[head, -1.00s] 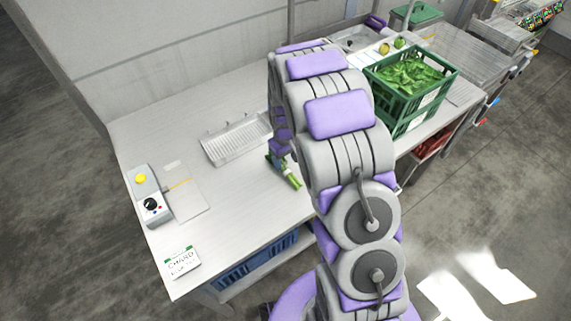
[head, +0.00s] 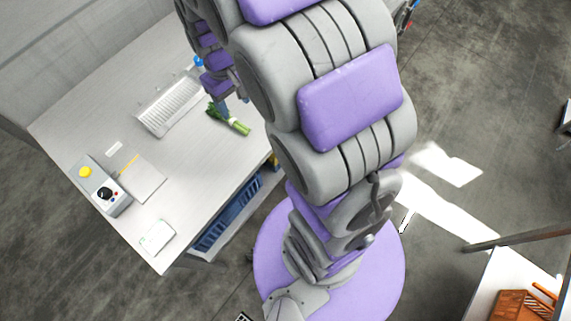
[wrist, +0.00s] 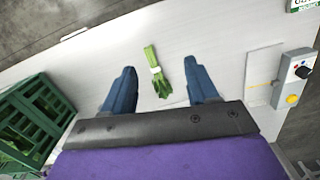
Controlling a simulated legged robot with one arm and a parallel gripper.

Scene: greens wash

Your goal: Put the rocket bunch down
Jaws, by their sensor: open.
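The rocket bunch (wrist: 156,72) is a green leafy bundle with pale stems and a white band. It lies on the pale worktop (wrist: 100,57), and it also shows in the head view (head: 229,121) beside the ribbed white rack (head: 170,104). My gripper (wrist: 160,68) is open, with its two blue fingers spread on either side of the bunch in the wrist view and a gap to it on both sides. It holds nothing. In the head view my gripper (head: 220,100) is partly hidden and sits just beyond the bunch.
A green crate (wrist: 36,112) stands at the left of the wrist view. A blue crate (head: 228,212) is under the worktop.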

